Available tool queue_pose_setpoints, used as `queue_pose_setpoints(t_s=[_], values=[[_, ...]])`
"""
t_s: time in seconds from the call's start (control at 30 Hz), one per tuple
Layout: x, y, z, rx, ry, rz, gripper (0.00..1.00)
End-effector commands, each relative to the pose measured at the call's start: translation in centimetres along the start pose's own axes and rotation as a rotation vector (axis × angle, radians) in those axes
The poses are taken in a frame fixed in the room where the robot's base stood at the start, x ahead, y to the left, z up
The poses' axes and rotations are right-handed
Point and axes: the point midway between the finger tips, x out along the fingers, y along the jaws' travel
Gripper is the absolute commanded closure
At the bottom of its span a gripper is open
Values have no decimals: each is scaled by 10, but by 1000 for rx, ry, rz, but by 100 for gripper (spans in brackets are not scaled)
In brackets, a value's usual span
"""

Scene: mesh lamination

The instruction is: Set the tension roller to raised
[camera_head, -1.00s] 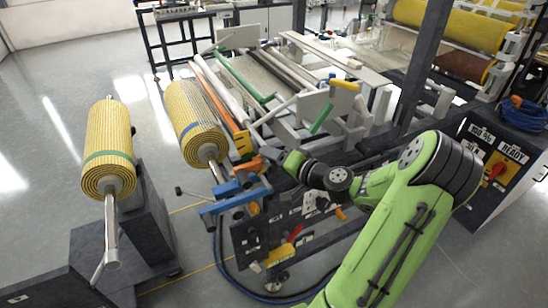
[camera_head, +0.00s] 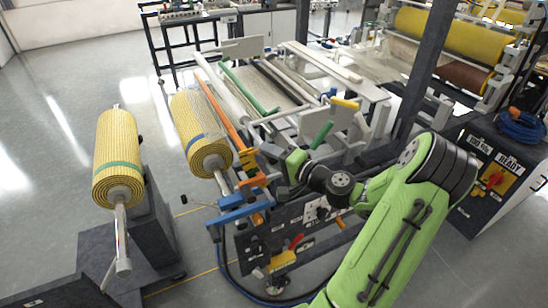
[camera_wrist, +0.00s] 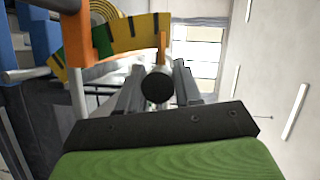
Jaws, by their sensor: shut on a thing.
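In the wrist view, my gripper (camera_wrist: 157,92) is shut on a round black knob (camera_wrist: 157,87), which sits between its two grey fingers. A thin orange pointer (camera_wrist: 162,45) stands just beyond the knob. A curved scale (camera_wrist: 125,37), yellow with a green part and black marks, runs behind it, next to an orange block (camera_wrist: 77,36). In the head view, my gripper (camera_head: 277,172) is at the near end of the machine, right of the orange and yellow parts (camera_head: 250,178). The knob is hidden there. I cannot tell which bar is the tension roller.
A yellow mesh roll (camera_head: 196,120) is mounted left of my gripper, above a blue bracket (camera_head: 240,206). Another mesh roll (camera_head: 118,150) stands farther left. A dark panel with a red handle (camera_head: 296,241) is below. A dark post (camera_head: 422,70) rises at right. Open floor lies at left.

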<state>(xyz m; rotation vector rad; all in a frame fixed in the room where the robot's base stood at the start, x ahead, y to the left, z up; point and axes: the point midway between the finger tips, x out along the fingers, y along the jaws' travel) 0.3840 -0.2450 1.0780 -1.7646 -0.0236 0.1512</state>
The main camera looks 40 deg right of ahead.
Motion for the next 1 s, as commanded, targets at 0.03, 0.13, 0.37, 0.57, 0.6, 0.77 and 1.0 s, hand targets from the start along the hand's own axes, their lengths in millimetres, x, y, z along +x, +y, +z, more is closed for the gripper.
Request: queue_pose_setpoints(t_s=[0.03, 0.13, 0.37, 0.57, 0.6, 0.77, 1.0], values=[[0, -12, -3, 10, 6, -22, 100], [0, -13, -3, 24, 6, -28, 100], [0, -10, -3, 25, 6, -26, 100], [0, -9, -2, 26, 5, -23, 45], [0, -9, -2, 26, 4, -23, 45], [-1, -8, -2, 27, 4, -21, 45], [-40, -6, -4, 28, 10, -18, 45]])
